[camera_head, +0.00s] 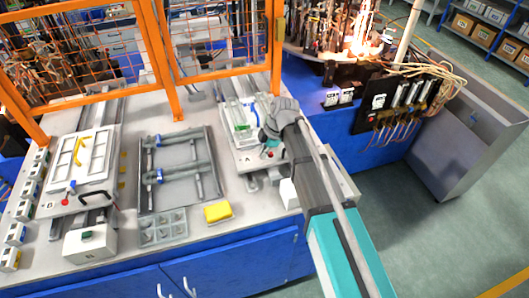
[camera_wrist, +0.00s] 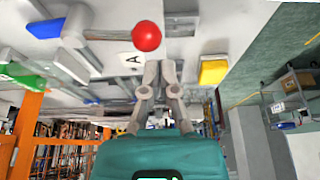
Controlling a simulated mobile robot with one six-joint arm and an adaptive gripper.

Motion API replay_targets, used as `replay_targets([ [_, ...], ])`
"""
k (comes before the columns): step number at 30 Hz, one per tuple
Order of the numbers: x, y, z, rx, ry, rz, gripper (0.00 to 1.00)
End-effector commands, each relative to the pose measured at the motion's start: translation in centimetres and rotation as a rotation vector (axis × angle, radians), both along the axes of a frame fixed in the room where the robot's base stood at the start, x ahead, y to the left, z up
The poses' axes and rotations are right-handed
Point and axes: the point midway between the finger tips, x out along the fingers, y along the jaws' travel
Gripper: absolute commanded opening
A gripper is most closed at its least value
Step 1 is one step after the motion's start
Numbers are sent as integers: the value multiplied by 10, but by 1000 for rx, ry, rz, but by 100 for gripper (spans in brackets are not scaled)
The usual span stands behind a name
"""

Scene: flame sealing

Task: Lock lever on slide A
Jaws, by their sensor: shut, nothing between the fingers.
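Slide A (camera_head: 232,108) is at the right of the bench in the head view, with a plate marked A (camera_wrist: 132,61) at its front end. Its lever shows in the wrist view as a grey rod ending in a red ball knob (camera_wrist: 147,36). My gripper (camera_wrist: 160,68) is shut and empty. In the wrist view its fingertips appear just below the red knob and right of the A label; I cannot tell whether they touch the knob.
A second slide with a white frame (camera_head: 82,160) and red knob (camera_head: 64,200) stands at the left. Between them lie a grey fixture tray (camera_head: 180,196), a small compartment tray (camera_head: 163,228) and a yellow block (camera_head: 218,212). An orange mesh guard (camera_head: 160,60) stands behind.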

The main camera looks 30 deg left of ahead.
Motion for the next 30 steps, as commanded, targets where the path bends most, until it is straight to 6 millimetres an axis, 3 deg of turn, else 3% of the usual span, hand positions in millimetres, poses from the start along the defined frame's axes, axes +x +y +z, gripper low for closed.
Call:
replay_targets([
  [6, -15, 14, 7, 0, 0, -2, 0],
  [30, 8, -1, 77, -1, 1, -6, 0],
])
